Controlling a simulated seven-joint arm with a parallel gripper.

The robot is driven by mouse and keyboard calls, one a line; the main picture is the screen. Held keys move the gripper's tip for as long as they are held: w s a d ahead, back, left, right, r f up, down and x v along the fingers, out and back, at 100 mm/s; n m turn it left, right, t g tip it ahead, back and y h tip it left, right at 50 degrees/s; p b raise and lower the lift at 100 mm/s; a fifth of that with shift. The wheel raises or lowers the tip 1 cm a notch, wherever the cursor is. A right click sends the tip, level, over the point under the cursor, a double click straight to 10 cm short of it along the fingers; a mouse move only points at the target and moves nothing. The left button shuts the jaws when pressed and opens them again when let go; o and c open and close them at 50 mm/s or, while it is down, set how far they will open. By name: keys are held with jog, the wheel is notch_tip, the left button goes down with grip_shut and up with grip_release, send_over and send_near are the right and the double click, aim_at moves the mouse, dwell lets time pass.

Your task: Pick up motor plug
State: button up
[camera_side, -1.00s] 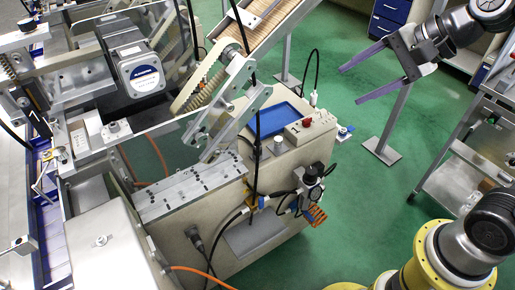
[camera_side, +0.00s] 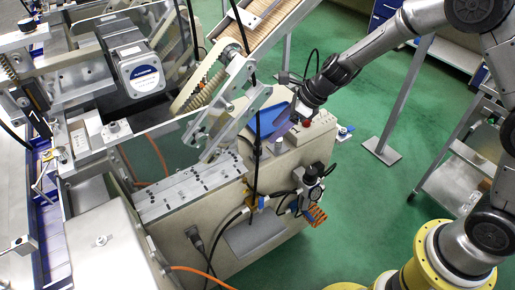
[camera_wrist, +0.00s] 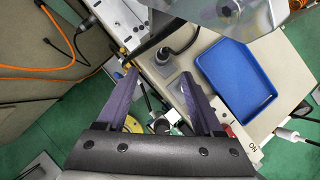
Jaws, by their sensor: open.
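A black plug with a black cable (camera_wrist: 166,54) sits upright on the top of the grey-beige cabinet in the wrist view; I take it for the motor plug. In the side view, a black cable (camera_side: 257,125) runs down to the cabinet top, where the plug is hard to make out. My gripper (camera_wrist: 158,74) is open and empty, with two purple fingers spread. In the wrist view the plug lies just beyond the fingertips, between their lines. In the side view my gripper (camera_side: 283,130) is over the cabinet, right of the cable, its fingers partly hidden.
A blue tray (camera_wrist: 235,82) lies on the cabinet top beside the plug. A small grey knob (camera_side: 279,147) stands near the cabinet edge. Slanted metal conveyor brackets (camera_side: 222,110) rise on the left.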

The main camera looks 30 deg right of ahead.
aim_at(260, 143)
jog(key=x, duration=0.9)
jog(key=shift+w+d+f, duration=0.1)
jog(key=shift+w+d, duration=0.05)
grip_shut()
